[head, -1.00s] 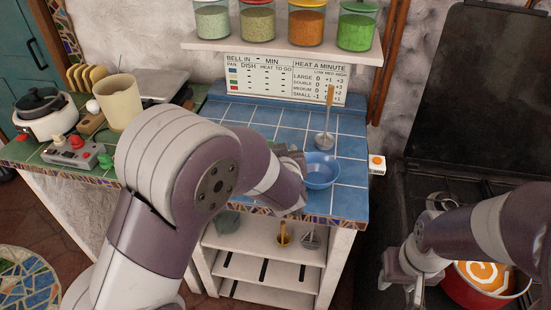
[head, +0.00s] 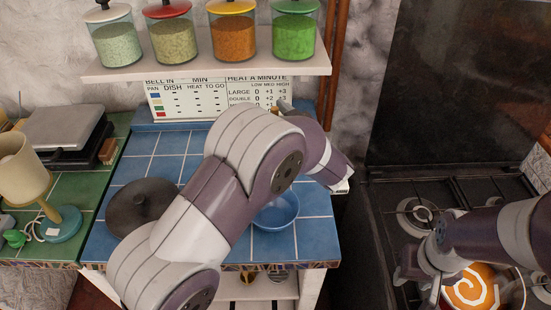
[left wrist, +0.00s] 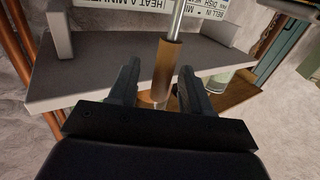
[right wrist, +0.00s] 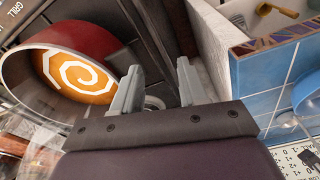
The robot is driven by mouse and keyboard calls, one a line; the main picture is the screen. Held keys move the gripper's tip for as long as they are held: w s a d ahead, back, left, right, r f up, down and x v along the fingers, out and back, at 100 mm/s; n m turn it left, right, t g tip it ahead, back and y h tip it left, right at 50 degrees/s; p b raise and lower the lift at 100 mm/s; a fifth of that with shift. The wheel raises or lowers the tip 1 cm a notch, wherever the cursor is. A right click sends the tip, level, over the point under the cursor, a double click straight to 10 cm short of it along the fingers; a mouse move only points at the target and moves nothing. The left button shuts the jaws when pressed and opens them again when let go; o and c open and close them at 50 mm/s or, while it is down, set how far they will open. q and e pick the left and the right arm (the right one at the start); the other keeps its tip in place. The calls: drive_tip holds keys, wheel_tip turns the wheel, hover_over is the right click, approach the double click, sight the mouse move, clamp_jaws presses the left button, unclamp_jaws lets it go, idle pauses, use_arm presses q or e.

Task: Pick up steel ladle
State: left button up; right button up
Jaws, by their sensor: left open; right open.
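The steel ladle shows in the left wrist view, with its brown wooden handle (left wrist: 165,70) and part of its steel shaft (left wrist: 177,20). My left gripper (left wrist: 160,73) is open, with one finger on each side of the handle; I cannot tell whether either touches it. The ladle's bowl is out of that view. In the head view my left arm hides most of the ladle and the left gripper's fingers. My right gripper (right wrist: 158,68) is open and empty, near the red pot (right wrist: 105,45) of orange soup.
A blue bowl (head: 277,211) and a dark round lid (head: 140,205) rest on the blue tiled counter (head: 315,232). A white shelf (head: 205,70) with several jars hangs above, before the wall chart (head: 175,100). The black stove (head: 375,215) stands at right.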

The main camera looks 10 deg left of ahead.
use_arm(q)
drive_tip(key=shift+x, duration=0.9)
drive_tip(key=shift+s+d, duration=0.1)
drive_tip(key=shift+s, duration=0.05)
drive_tip(key=shift+c, duration=0.4)
clamp_jaws()
